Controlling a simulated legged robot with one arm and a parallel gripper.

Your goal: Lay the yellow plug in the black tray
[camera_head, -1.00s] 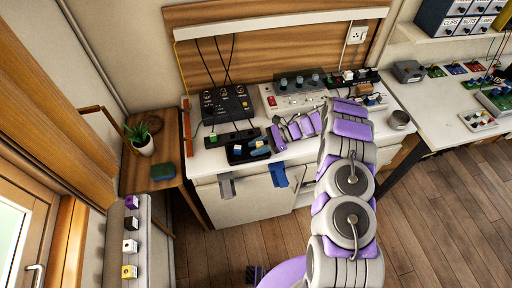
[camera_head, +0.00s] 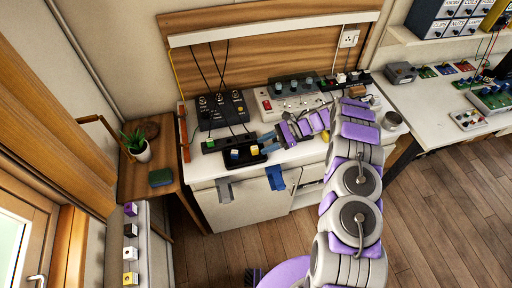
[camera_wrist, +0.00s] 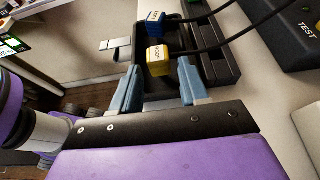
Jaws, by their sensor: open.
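My gripper (camera_head: 267,140) is to the right of the tray in the head view. In the wrist view my gripper (camera_wrist: 161,70) is open and empty, its blue fingers set apart, with the yellow plug ahead of the gap.
A black power strip (camera_head: 222,142) with a green plug lies behind the tray. A black box with knobs (camera_head: 222,108) and a white panel (camera_head: 290,102) stand farther back. Grey and blue hooks hang at the bench's front edge.

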